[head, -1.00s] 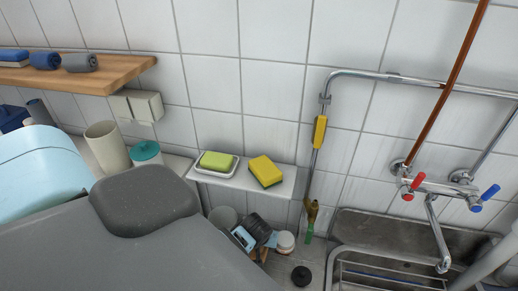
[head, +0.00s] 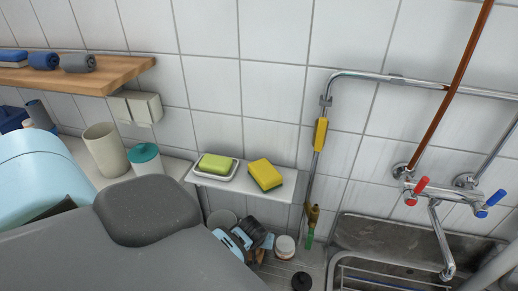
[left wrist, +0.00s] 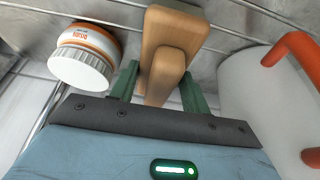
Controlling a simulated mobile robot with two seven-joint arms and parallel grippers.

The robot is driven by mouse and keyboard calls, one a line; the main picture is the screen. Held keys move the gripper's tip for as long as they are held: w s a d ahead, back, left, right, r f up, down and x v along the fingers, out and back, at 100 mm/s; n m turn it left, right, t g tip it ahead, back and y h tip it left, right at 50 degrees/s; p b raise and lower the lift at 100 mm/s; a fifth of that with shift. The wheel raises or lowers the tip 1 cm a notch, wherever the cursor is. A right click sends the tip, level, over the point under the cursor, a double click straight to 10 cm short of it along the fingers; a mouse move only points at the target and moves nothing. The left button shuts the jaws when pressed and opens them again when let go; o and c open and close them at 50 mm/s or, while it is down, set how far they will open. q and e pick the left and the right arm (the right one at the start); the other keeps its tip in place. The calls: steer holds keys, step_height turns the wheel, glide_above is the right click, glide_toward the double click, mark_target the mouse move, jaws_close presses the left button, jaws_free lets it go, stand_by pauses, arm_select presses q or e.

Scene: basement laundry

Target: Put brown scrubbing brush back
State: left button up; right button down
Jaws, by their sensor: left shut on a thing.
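The brown scrubbing brush (left wrist: 172,32) shows in the left wrist view as a rounded, light brown wooden piece between my green fingers. My left gripper (left wrist: 158,88) is shut on it. The bristles are not visible. In the head view my left gripper (head: 262,256) is low beneath the small white shelf (head: 240,186), beside a white jar (head: 285,246). Most of the brush is hidden there. My right gripper is not in view.
The jar (left wrist: 80,55) and a white container with an orange handle (left wrist: 265,100) flank the held brush. A green soap bar (head: 216,164) in a dish and a yellow sponge (head: 265,174) sit on the shelf. A metal sink (head: 375,245) stands right.

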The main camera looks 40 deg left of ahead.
arm_select(q)
steer(key=shift+f, duration=0.2)
steer(key=o, duration=0.9)
steer(key=shift+r, duration=0.1)
